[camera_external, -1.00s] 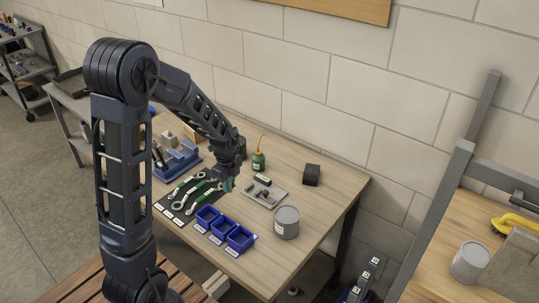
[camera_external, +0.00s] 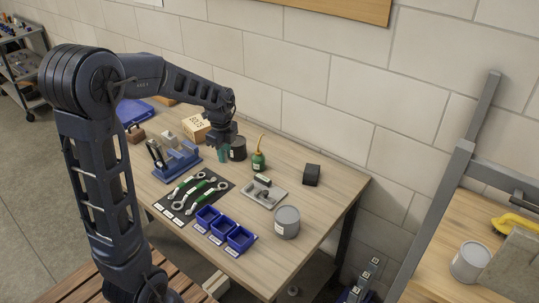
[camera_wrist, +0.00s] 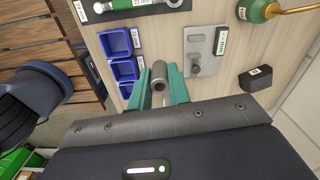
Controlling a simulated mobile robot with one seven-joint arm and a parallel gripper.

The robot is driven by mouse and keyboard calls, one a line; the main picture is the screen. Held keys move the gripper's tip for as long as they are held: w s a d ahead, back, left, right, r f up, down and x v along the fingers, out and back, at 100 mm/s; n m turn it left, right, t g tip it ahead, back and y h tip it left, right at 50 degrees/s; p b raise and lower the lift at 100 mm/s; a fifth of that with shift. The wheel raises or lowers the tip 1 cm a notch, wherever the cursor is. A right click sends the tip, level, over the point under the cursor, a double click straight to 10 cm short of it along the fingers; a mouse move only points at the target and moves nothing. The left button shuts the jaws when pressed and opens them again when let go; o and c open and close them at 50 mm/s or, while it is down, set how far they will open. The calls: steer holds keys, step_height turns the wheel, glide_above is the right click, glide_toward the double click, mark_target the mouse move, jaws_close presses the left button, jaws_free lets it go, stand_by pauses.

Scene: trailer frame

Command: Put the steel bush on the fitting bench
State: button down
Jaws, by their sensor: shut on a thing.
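My gripper (camera_external: 222,155) is above the wooden workbench (camera_external: 305,253), left of the green oil can and in front of a dark can. In the wrist view its teal fingers (camera_wrist: 160,90) are shut on the steel bush (camera_wrist: 159,76), a short grey hollow cylinder with its open end showing. The bush looks clear of the benchtop. It is too small to make out in the external view. No label in view tells which surface is the fitting bench; a second wooden bench (camera_external: 517,222) stands at the right.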

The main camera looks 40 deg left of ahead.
steer(key=w+a+n, duration=0.3)
steer(key=a, duration=1.1)
steer(key=n, duration=0.6)
glide_above(139, 160)
step_height(139, 160, down, 20)
steer(key=shift+r, duration=0.1)
steer(key=shift+f, duration=0.2)
steer(key=c, duration=1.3)
jaws_free()
